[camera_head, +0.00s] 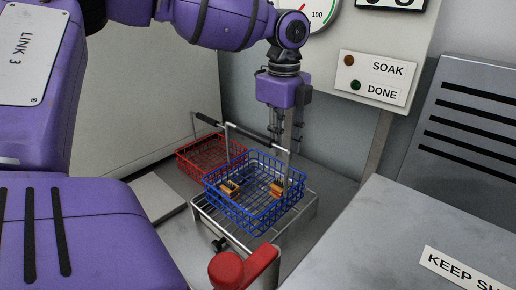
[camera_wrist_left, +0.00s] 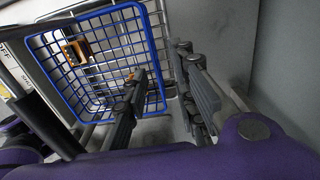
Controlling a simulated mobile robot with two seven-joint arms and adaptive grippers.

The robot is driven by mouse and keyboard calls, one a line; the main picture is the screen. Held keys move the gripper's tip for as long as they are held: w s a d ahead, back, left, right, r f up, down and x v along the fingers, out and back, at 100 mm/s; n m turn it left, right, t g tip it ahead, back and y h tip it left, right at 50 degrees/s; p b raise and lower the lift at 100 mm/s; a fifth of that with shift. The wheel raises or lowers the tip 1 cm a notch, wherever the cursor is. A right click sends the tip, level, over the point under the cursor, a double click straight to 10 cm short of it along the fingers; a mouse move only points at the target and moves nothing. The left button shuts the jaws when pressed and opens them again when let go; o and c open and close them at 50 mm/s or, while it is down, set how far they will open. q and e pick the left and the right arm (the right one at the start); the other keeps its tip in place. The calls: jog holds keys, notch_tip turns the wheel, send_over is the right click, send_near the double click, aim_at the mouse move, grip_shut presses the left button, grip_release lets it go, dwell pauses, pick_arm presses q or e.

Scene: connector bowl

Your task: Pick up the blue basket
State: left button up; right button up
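The blue basket (camera_head: 255,205) is an open wire basket on a metal rack (camera_head: 292,222), with small orange-brown connectors (camera_head: 229,187) inside. A thin metal bail with a dark grip (camera_head: 255,135) rises above it. My left gripper (camera_head: 287,138) points down over the basket's far right side, close to the grip. Whether it touches the grip is unclear. In the left wrist view, its two fingers (camera_wrist_left: 165,95) are apart with nothing seen between them, and the blue basket (camera_wrist_left: 72,84) lies beyond and to the left. My right gripper is in neither view.
A red wire basket (camera_head: 208,156) stands close behind and left of the blue one. A red lever (camera_head: 243,270) is in front of the rack. A panel with SOAK and DONE labels (camera_head: 374,78) is at the back right. A grey counter (camera_head: 400,240) fills the right.

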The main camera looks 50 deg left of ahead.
aim_at(278, 166)
pick_arm(q)
jog(key=f, duration=0.7)
jog(key=shift+s+d, duration=0.2)
jog(key=shift+s, duration=0.1)
jog(key=shift+c, duration=0.5)
grip_shut()
